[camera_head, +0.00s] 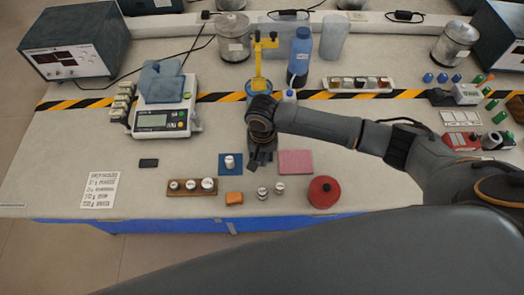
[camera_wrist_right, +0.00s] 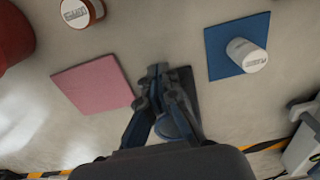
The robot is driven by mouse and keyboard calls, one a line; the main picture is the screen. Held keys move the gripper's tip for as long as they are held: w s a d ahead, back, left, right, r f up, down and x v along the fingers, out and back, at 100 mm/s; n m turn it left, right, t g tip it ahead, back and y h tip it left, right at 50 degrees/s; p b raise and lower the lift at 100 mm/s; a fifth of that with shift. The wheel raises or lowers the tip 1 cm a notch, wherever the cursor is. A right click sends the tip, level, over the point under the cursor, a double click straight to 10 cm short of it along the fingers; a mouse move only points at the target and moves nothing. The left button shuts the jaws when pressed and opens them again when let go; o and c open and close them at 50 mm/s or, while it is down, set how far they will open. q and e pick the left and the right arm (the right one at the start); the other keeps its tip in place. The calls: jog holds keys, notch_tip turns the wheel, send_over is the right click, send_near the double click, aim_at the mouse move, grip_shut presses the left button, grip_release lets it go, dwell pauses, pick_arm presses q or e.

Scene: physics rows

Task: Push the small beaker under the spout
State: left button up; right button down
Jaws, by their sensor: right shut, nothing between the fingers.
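A yellow stand (camera_head: 257,58) with an arm at its top stands at the back middle, above a blue container (camera_head: 259,88). I cannot tell for sure which part is the spout. My right gripper (camera_head: 260,163) is shut and empty, pointing down between the blue mat and the pink mat (camera_head: 296,161). My left gripper is not in view.
A scale (camera_head: 160,121) stands at the left. A blue bottle (camera_head: 300,55) stands right of the stand, with a small white-and-blue item (camera_head: 288,97) before it.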

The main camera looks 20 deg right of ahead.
jog(key=shift+w+d, duration=0.15)
jog(key=shift+w, duration=0.55)
jog(key=shift+w+d, duration=0.1)
jog(key=shift+w, duration=0.05)
jog(key=w, duration=0.3)
jog(key=w+d, duration=0.1)
jog(key=w, duration=0.1)
jog(key=w+d, duration=0.1)
jog(key=w, duration=0.2)
jog(key=shift+w+d+f, duration=0.1)
jog(key=shift+w+d, duration=0.1)
jog(key=shift+w, duration=0.1)
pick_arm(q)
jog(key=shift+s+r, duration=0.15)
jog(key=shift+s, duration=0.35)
